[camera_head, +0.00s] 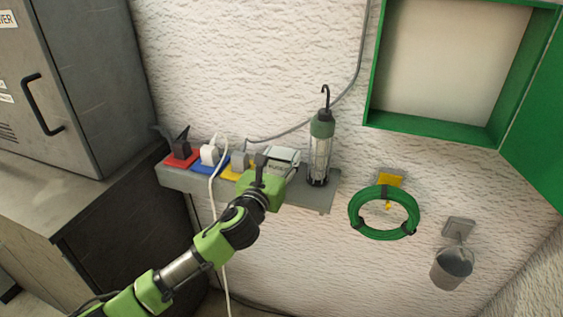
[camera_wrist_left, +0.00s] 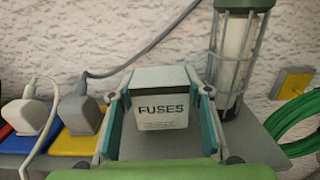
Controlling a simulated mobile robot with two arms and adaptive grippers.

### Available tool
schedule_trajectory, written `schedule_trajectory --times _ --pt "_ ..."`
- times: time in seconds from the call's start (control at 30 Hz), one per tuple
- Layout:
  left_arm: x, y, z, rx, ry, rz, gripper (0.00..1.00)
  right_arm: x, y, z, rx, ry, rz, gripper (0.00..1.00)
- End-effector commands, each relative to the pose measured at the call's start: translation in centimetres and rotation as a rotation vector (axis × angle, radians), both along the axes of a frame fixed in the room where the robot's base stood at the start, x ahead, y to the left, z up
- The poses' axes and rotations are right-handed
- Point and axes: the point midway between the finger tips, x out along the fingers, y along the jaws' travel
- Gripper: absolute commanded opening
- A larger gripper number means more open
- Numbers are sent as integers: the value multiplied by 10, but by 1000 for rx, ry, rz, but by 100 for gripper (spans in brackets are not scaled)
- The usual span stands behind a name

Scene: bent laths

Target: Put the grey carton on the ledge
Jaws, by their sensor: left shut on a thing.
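The grey carton (camera_head: 285,155) is a small box with a pale top, over the ledge (camera_head: 312,194) between the yellow plate and the lamp. In the left wrist view the carton (camera_wrist_left: 160,103) shows "FUSES" on its face. My left gripper (camera_head: 277,168) is shut on it, with one finger on each side in the wrist view (camera_wrist_left: 159,95). The ledge is a narrow grey shelf on the white wall, and its bare top (camera_wrist_left: 268,150) shows right of the carton. I cannot tell whether the carton's bottom touches the ledge. My right gripper is not in view.
A caged work lamp (camera_head: 320,150) stands on the ledge close right of the carton. Plugs on red, blue and yellow plates (camera_wrist_left: 78,142) line its left part, with a white cable hanging. A green hose coil (camera_head: 383,212), a bucket (camera_head: 452,268) and an open green cabinet (camera_head: 430,124) are to the right.

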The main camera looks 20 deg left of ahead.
Motion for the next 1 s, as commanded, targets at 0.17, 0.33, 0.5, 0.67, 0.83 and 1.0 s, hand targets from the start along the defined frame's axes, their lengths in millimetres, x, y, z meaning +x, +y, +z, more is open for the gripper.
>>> schedule_trajectory --times 0.17,0.33,0.5,0.67,0.83,1.0 --pt "0 0 -14 -1 0 0 22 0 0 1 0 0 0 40" --pt "0 0 -13 0 -2 0 22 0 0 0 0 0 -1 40" --pt "0 0 -17 0 -1 0 47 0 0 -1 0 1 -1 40" --pt "0 0 -16 0 -1 0 62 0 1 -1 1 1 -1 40" --pt "0 0 -16 0 -1 0 62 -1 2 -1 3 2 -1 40" --pt "-4 0 -14 1 -1 0 62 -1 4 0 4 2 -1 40"
